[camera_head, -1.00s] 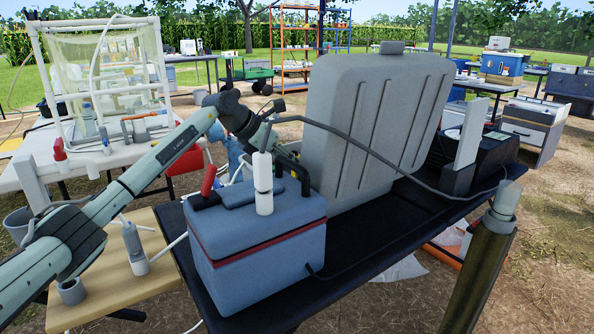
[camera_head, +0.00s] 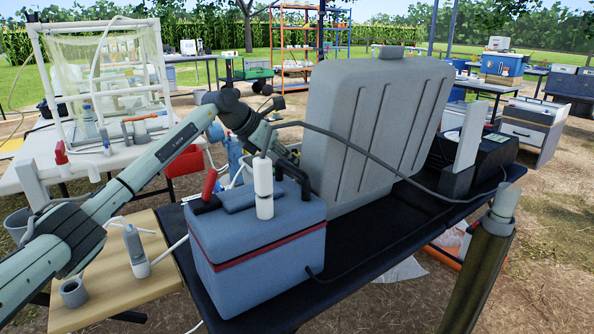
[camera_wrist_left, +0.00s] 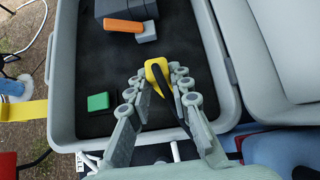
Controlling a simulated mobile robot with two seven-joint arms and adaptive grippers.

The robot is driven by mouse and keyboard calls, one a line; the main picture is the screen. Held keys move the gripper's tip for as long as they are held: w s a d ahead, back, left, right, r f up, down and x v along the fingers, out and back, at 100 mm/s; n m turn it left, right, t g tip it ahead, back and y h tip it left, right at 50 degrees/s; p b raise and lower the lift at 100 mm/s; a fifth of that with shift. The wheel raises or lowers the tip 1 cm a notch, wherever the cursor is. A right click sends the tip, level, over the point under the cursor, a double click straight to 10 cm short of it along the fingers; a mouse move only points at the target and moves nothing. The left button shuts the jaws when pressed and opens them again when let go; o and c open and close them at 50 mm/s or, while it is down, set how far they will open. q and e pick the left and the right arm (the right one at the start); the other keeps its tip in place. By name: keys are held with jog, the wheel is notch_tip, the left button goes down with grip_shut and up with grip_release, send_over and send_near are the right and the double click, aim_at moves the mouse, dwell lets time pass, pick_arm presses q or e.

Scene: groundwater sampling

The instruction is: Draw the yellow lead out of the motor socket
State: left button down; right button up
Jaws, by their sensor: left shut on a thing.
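In the left wrist view, my left gripper (camera_wrist_left: 155,84) is shut on the yellow lead's plug (camera_wrist_left: 157,70), with a black cable trailing back between the fingers. The plug is over the dark inside of an open grey case (camera_wrist_left: 62,70). I cannot tell a motor socket apart there, or whether the plug is seated in one. My right gripper is not in view.
In the case lie a green block (camera_wrist_left: 98,102) and an orange-and-grey piece (camera_wrist_left: 125,26). A brown post (camera_head: 480,265) stands at the front right.

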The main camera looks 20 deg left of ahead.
pick_arm(q)
jog(key=shift+r+p, duration=1.3)
jog(key=shift+r, duration=0.9)
